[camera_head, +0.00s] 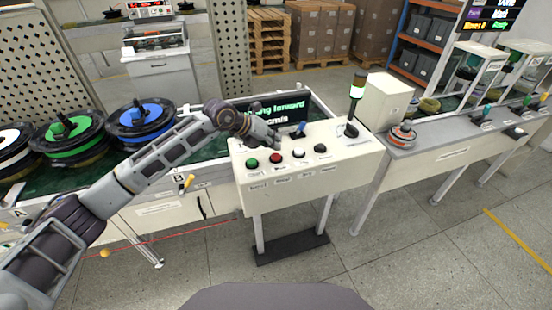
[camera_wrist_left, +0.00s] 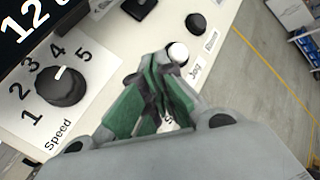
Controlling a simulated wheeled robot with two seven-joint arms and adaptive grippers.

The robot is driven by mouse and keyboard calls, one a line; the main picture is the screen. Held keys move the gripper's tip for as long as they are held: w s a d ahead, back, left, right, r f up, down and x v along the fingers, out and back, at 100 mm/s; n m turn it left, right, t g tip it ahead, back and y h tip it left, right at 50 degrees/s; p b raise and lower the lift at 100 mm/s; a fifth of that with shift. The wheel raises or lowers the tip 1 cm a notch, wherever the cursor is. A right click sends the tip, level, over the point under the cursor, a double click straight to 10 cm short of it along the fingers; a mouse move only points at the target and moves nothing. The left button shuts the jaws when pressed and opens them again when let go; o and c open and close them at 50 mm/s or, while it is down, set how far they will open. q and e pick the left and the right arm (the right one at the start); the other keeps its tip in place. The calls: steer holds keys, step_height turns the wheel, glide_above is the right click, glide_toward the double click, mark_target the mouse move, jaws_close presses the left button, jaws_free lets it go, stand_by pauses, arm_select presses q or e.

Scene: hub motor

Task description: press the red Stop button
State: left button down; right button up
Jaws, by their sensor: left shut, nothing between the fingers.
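The red Stop button (camera_head: 275,158) is on the cream control panel (camera_head: 345,158), between a green button (camera_head: 251,163) and a white button (camera_head: 298,153). My left arm reaches in from the left, and its gripper (camera_head: 276,141) is over the panel, just behind the button row. In the left wrist view the green-padded fingers (camera_wrist_left: 156,68) are shut and empty, pointing at the panel. The red button does not show there; the fingers cover part of the panel and a label. The white button shows there beside the fingertips (camera_wrist_left: 178,52). Any contact cannot be told.
A black button (camera_head: 320,148) ends the row. A speed knob (camera_wrist_left: 62,85) is left of the fingers in the wrist view. Cable reels (camera_head: 140,116) stand on the left bench.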

mark_target(275, 154)
arm_select(q)
steer(key=shift+f, duration=0.35)
stand_by(0.6)
steer(key=shift+f+b, duration=0.8)
steer(key=shift+f, duration=0.25)
stand_by(2.0)
steer(key=shift+r, duration=0.15)
steer(key=shift+r+p, duration=0.55)
steer(key=shift+r, duration=0.35)
steer(key=shift+r, duration=0.15)
steer(key=shift+r+p, duration=1.25)
steer(key=shift+r, duration=1.1)
